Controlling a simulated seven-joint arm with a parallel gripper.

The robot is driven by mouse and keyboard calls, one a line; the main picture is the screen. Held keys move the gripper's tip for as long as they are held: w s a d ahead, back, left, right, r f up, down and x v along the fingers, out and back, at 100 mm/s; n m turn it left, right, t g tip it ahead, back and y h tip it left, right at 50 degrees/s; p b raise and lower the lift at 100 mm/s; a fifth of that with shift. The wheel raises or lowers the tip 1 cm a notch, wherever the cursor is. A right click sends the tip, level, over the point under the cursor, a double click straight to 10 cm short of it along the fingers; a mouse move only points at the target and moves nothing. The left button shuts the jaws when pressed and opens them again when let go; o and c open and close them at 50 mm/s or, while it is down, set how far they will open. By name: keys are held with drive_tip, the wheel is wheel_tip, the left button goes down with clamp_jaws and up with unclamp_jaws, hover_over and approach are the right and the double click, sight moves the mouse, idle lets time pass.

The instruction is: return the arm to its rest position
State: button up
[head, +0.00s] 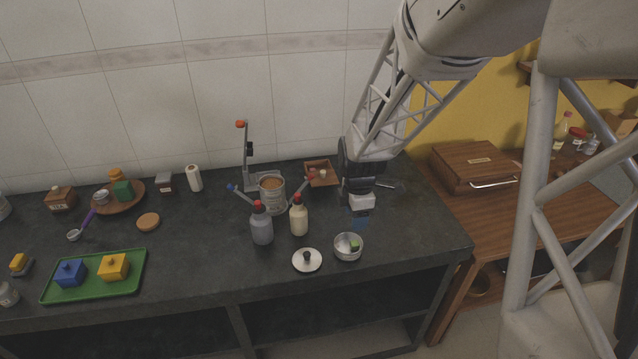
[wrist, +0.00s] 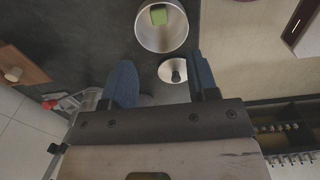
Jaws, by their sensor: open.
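My gripper (head: 360,222) hangs above the right part of the dark counter, fingers pointing down. In the wrist view its two blue fingers (wrist: 162,78) stand apart with nothing held between them. An open steel canister (head: 348,246) stands near the counter's front edge, below and in front of the gripper. A green block (head: 355,244) is inside it, also seen in the wrist view (wrist: 158,15). The round steel lid (head: 307,261) with a dark knob lies on the counter left of the canister, apart from it. In the wrist view the lid (wrist: 172,70) shows beyond the fingertips.
Two red-capped bottles (head: 262,226) (head: 299,217), a tin (head: 271,193) and a wooden box (head: 321,174) stand left of my gripper. A green tray (head: 95,276) holds a blue and a yellow block. The tiled wall (head: 220,90) rises behind; a brown case (head: 476,165) sits right.

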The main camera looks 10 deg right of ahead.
drive_tip(key=shift+r, duration=0.1)
drive_tip(key=s+a+r+m+t, duration=0.1)
drive_tip(key=s+a+r+m, duration=0.1)
drive_tip(key=s+r+m, duration=0.7)
drive_tip(key=s+a+r+m+t, duration=0.1)
drive_tip(key=s+a+r+m, duration=0.1)
drive_tip(key=s+r+m, duration=0.7)
drive_tip(key=shift+s+r+t, duration=0.3)
drive_tip(key=shift+s+r, duration=0.4)
drive_tip(key=shift+s, duration=2.75)
